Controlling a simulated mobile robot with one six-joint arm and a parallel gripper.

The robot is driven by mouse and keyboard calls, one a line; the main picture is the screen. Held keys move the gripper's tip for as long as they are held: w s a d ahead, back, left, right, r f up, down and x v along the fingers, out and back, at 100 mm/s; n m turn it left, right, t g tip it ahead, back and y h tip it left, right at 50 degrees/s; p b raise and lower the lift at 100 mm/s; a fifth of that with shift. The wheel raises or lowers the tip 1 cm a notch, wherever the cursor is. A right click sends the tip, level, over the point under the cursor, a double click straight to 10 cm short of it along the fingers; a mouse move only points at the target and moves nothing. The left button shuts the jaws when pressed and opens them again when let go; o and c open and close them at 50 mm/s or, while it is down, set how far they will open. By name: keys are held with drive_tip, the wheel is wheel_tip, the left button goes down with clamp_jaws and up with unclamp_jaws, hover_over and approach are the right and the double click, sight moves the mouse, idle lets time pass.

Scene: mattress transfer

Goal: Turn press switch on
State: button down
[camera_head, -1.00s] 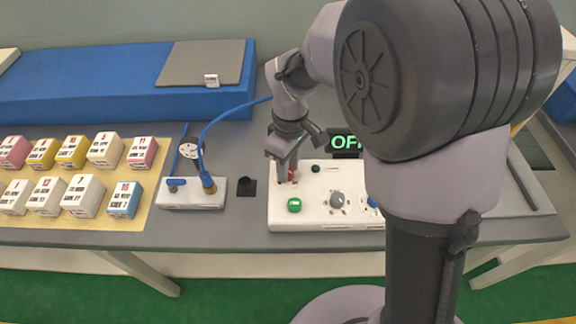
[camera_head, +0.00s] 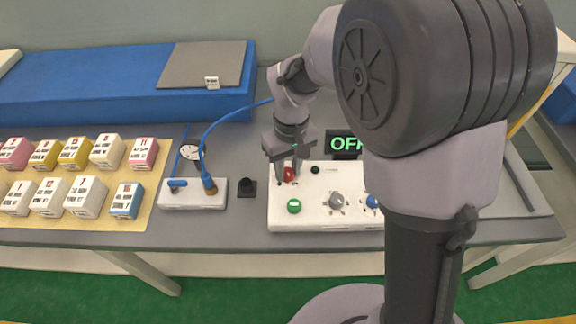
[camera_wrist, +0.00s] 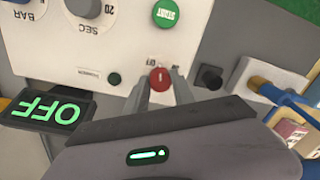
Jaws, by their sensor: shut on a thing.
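The press switch is a red knob (camera_head: 289,174) at the upper left of a white control panel (camera_head: 320,218). It also shows in the wrist view (camera_wrist: 160,79), between my fingertips. My gripper (camera_head: 287,178) points down over the panel and is shut on the red knob, with one finger on each side of it. The display (camera_head: 345,144) behind the panel reads OFF in green, partly hidden by my arm in the head view. It shows upside down in the wrist view (camera_wrist: 45,112).
The panel also carries a green START button (camera_head: 294,206), a grey dial (camera_head: 336,200) and a small black button (camera_head: 315,170). A white block with a blue cable (camera_head: 195,203) lies to the left. Labelled boxes (camera_head: 85,197) stand on a yellow mat.

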sight(290, 173)
drive_tip(key=m, duration=0.6)
drive_tip(key=shift+m, duration=3)
drive_tip(key=c, duration=1.1)
unclamp_jaws()
drive_tip(key=shift+o, duration=0.2)
wheel_tip(290, 173, up, 17)
drive_tip(key=p, duration=0.7)
drive_tip(key=shift+s+d+r, duration=0.2)
drive_tip(key=shift+s+d, duration=0.05)
